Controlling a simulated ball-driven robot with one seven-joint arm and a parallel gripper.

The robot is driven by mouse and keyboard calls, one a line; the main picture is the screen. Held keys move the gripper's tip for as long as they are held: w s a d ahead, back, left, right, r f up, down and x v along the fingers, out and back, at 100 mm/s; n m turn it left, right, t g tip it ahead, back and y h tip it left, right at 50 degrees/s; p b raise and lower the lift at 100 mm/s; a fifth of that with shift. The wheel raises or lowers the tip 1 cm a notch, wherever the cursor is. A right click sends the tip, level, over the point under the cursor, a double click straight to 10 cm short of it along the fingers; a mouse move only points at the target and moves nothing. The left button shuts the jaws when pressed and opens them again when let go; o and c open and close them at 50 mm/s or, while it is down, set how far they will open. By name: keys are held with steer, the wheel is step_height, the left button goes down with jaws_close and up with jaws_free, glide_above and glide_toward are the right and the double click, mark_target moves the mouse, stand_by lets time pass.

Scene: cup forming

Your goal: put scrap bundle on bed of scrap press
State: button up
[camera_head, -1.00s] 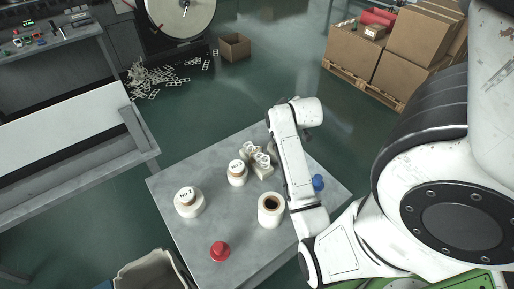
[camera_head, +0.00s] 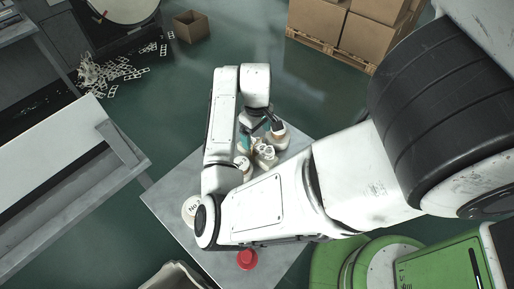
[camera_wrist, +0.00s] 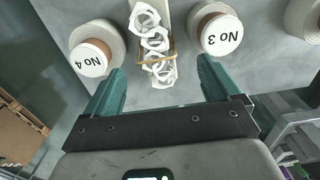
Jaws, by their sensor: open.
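The scrap bundle (camera_wrist: 154,44) is a row of white hexagonal rings tied with a yellow band. In the wrist view it lies between spools No 4 (camera_wrist: 91,57) and No 3 (camera_wrist: 220,34). In the head view the bundle (camera_head: 264,153) is partly covered by my arm on the grey table (camera_head: 290,262). My gripper (camera_wrist: 158,74) is open and empty, its teal fingers apart on either side of the bundle's near end. In the head view my gripper (camera_head: 262,130) hangs over the table's far part. I cannot tell which machine is the scrap press.
The spools stand close on both sides of the bundle. A red knob-like object (camera_head: 247,259) sits at the table's front. A bench with a white plate (camera_head: 60,160) stands at left, with loose scrap (camera_head: 105,72) behind it. Boxes on a pallet (camera_head: 345,30) stand at back right.

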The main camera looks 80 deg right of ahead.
mark_target(257, 151)
steer(key=shift+s+d+f, duration=0.1)
steer(key=shift+d+f, duration=0.05)
steer(key=shift+f, duration=1.45)
steer(key=shift+d+f, duration=0.15)
steer(key=shift+f, duration=1.4)
steer(key=c, duration=1.2)
steer(key=shift+r, duration=0.1)
steer(key=shift+c, duration=0.2)
